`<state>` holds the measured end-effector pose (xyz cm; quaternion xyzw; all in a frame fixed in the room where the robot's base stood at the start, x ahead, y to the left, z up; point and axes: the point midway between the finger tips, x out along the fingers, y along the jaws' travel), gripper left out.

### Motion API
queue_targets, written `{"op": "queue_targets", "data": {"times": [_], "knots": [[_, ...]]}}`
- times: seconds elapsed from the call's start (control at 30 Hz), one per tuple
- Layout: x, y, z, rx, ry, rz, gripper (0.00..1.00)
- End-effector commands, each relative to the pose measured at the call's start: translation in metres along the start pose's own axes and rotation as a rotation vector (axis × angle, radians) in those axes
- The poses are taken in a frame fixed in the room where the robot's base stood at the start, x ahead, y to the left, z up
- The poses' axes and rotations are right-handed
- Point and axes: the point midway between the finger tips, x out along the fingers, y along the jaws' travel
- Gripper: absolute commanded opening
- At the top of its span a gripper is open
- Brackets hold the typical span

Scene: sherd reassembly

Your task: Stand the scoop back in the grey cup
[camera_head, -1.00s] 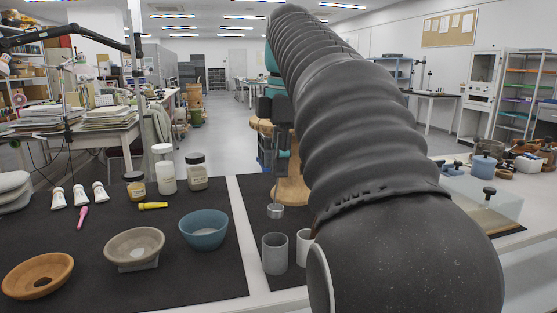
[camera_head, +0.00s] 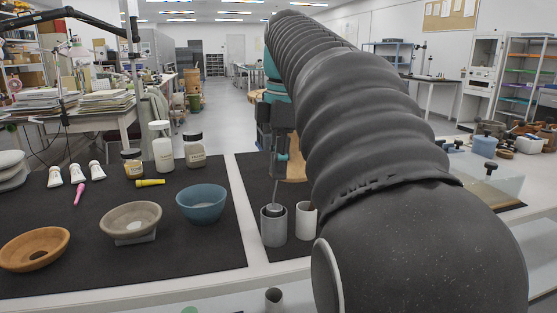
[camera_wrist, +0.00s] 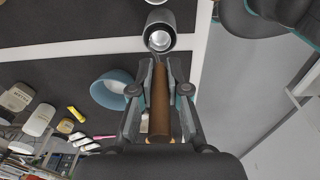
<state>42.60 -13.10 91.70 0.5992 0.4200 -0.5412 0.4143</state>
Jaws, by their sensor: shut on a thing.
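The scoop has a brown handle (camera_wrist: 160,105) and a small metal bowl (camera_head: 273,210) at its lower end. My gripper (camera_wrist: 158,75) is shut on the handle; in the head view my gripper (camera_head: 281,165) is partly hidden by my arm. The scoop hangs nearly upright, bowl down. The grey cup (camera_head: 273,232) stands on the dark mat, and the bowl is at its mouth. In the wrist view the grey cup (camera_wrist: 160,22) lies beyond the scoop's end. How deep the bowl sits is unclear.
A second pale cup (camera_head: 305,228) stands close to the right, partly behind my arm. A blue bowl (camera_head: 203,207), a grey-brown bowl (camera_head: 130,220) and a wooden bowl (camera_head: 30,250) sit on the left mat.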

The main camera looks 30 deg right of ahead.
Motion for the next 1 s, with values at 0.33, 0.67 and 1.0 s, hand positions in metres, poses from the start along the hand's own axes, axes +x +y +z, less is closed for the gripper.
{"op": "queue_targets", "data": {"times": [0.33, 0.67, 1.0], "knots": [[0.026, -0.001, 0.002, 0.0, 0.0, -0.001, 0.0], [0.044, -0.002, 0.003, 0.0, 0.0, 0.0, 0.0], [0.047, -0.002, 0.003, 0.0, 0.0, 0.0, 0.0]]}}
